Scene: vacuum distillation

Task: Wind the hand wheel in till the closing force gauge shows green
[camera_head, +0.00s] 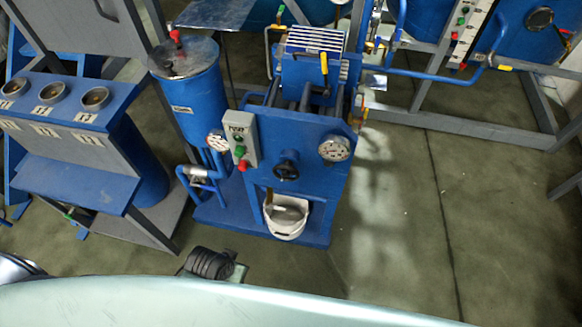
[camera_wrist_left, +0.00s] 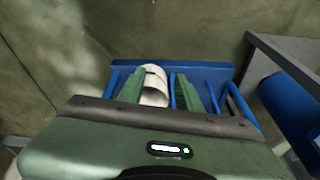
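The dark hand wheel (camera_head: 286,170) is on the front of the blue press (camera_head: 310,185). A round white-faced gauge (camera_head: 335,149) is to its right; its needle and any green zone are too small to read. My left gripper (camera_wrist_left: 160,92) shows in the left wrist view with its two green fingers apart and nothing between them. It points toward the press base, where the white bucket (camera_wrist_left: 154,86) stands beyond the fingers. The wheel does not show in that view. In the head view the left fingers cannot be made out. My right gripper is out of view.
A control box (camera_head: 240,138) with green and red buttons is left of the wheel. The white bucket (camera_head: 286,218) stands on the press base below it. A blue tank (camera_head: 190,100) and a cup stand (camera_head: 70,150) are to the left. Open floor (camera_head: 420,220) is to the right.

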